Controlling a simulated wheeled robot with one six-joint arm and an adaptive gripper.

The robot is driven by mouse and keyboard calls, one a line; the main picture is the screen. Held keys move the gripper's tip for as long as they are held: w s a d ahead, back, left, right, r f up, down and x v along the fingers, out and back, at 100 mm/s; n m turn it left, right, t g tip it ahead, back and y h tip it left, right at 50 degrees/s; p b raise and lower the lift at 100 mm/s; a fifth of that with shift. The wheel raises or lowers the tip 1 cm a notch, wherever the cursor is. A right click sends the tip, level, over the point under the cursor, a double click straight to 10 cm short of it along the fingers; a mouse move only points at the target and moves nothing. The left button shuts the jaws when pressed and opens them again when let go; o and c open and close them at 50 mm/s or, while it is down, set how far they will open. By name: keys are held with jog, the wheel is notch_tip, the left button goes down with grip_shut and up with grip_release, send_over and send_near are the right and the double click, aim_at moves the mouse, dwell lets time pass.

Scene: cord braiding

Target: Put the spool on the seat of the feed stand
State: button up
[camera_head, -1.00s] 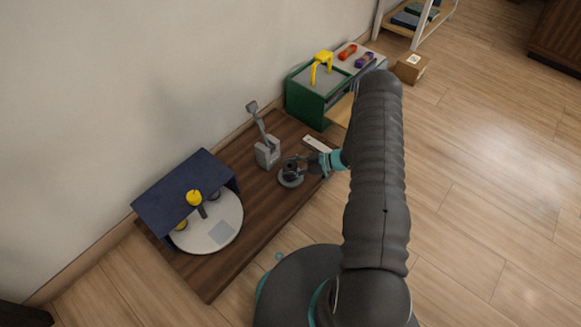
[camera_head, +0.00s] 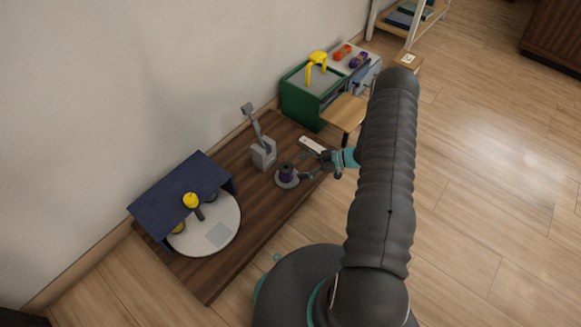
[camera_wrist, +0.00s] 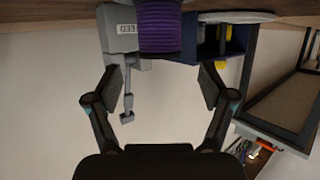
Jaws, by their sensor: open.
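The purple spool (camera_head: 286,172) stands upright on a round grey disc (camera_head: 288,183), which looks like the seat of the feed stand. The grey block (camera_head: 264,154) with a tilted lever is just behind it. In the wrist view, which is upside down, the spool (camera_wrist: 160,28) is at the top middle, with a grey block labelled FEED (camera_wrist: 117,30) beside it. My gripper (camera_head: 311,173) is to the right of the spool, apart from it. In the wrist view its fingers (camera_wrist: 164,85) are spread and empty, with the spool beyond the tips.
A white turntable (camera_head: 205,240) under a dark blue cover (camera_head: 180,195) is at the left of the brown board (camera_head: 245,245). A green box (camera_head: 300,108) with a yellow handle (camera_head: 317,65) and a wooden shelf (camera_head: 345,112) stand behind. Floor at right is clear.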

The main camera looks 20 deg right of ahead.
jog(key=v, duration=0.6)
jog(key=w+d+r+m+t+h, duration=0.1)
jog(key=w+d+r+t+h, duration=0.1)
jog(key=w+r+h, duration=0.5)
jog(key=w+d+r+m+t, duration=0.1)
jog(key=w+r+t, duration=0.2)
jog(key=w+r, duration=0.5)
notch_tip(320, 180, up, 19)
jog(key=s+d+m+t+h, duration=0.1)
jog(key=s+m+h, duration=0.25)
jog(key=h, duration=0.25)
jog(key=s+a+r+m+g+h, duration=0.1)
jog(key=s+a+r+m+h, duration=0.15)
jog(key=s+r, duration=0.4)
jog(key=s+a+r+m+h, duration=0.1)
jog(key=s+r+m, duration=0.2)
jog(key=s+r, duration=0.4)
jog(key=s+a+m+g+y, duration=0.1)
jog(key=s+a, duration=0.3)
jog(key=s, duration=0.4)
jog(key=s+a+f+m+g+y, duration=0.1)
jog(key=s+a, duration=0.2)
jog(key=s, duration=0.5)
jog(key=s+a+f+m+g+y, duration=0.1)
jog(key=s+a, duration=0.3)
jog(key=s, duration=0.5)
jog(key=shift+a+g, duration=0.3)
jog(key=shift+g, duration=0.1)
jog(key=shift+r, duration=0.2)
